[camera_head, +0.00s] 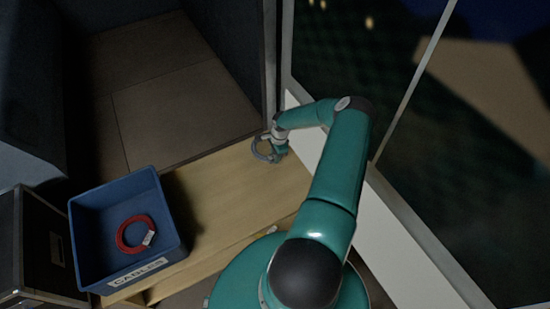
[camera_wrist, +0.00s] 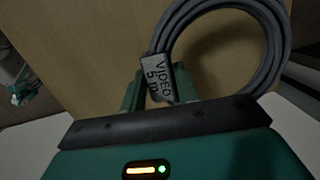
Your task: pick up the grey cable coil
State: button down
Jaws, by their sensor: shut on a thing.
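The grey cable coil (camera_head: 263,148) shows at the end of my arm in the head view, over the far right part of the wooden bench. My gripper (camera_head: 279,148) is shut on the near side of the coil. In the wrist view my gripper (camera_wrist: 165,95) has its green fingers at the tagged part, and the tag partly hides the grip. I cannot tell whether the coil touches the wood.
A blue bin (camera_head: 163,196) labelled "CABLES" stands at the bench's left end with a red cable coil (camera_head: 135,234) inside. A dark case (camera_head: 35,245) is left of it. The wooden bench (camera_head: 225,205) is clear between bin and gripper. A window and white sill (camera_head: 385,235) lie right.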

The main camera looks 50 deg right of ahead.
jog(key=s+a+r, duration=0.8)
jog(key=a, duration=0.1)
jog(key=shift+s+a+r, duration=0.35)
jog(key=shift+s+r, duration=0.05)
